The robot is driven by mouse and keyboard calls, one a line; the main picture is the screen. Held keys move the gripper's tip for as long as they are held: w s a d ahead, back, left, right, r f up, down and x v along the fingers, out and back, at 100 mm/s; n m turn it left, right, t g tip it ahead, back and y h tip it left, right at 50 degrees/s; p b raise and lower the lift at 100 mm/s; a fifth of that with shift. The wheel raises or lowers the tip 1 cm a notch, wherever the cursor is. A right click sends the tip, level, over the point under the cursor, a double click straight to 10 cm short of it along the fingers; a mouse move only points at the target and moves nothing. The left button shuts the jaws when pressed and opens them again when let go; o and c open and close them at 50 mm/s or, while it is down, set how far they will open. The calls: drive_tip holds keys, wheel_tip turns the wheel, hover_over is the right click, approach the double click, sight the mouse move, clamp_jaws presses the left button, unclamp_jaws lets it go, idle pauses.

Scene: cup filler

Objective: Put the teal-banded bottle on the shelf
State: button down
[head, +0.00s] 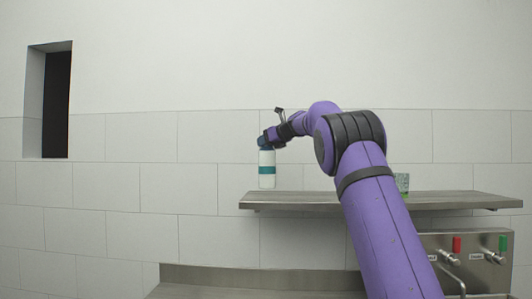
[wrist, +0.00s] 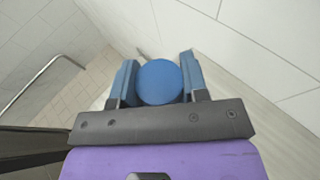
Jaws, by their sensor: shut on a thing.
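The teal-banded bottle (head: 267,170) is white with a teal band and a blue cap, and hangs upright from my gripper (head: 267,143) in the head view. My gripper is shut on its cap; in the wrist view the round blue cap (wrist: 160,82) sits between the two fingers. The shelf (head: 290,198) is a long metal board on the tiled wall. The bottle's base is near the height of the shelf top, close to the shelf's left end. I cannot tell whether the base is over the shelf or in front of it.
A greenish patterned cup or box (head: 402,183) stands on the shelf, partly behind my arm. Below it is a metal panel with a red tap (head: 457,245) and a green tap (head: 502,244). A metal counter (head: 250,279) runs below. The shelf's left part looks clear.

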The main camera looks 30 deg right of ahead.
sight(266, 151)
drive_tip(key=shift+w+d, duration=0.2)
drive_tip(key=shift+w, duration=0.25)
drive_tip(key=shift+f, duration=1.75)
drive_tip(key=c, duration=0.6)
unclamp_jaws()
drive_tip(key=v, duration=1.2)
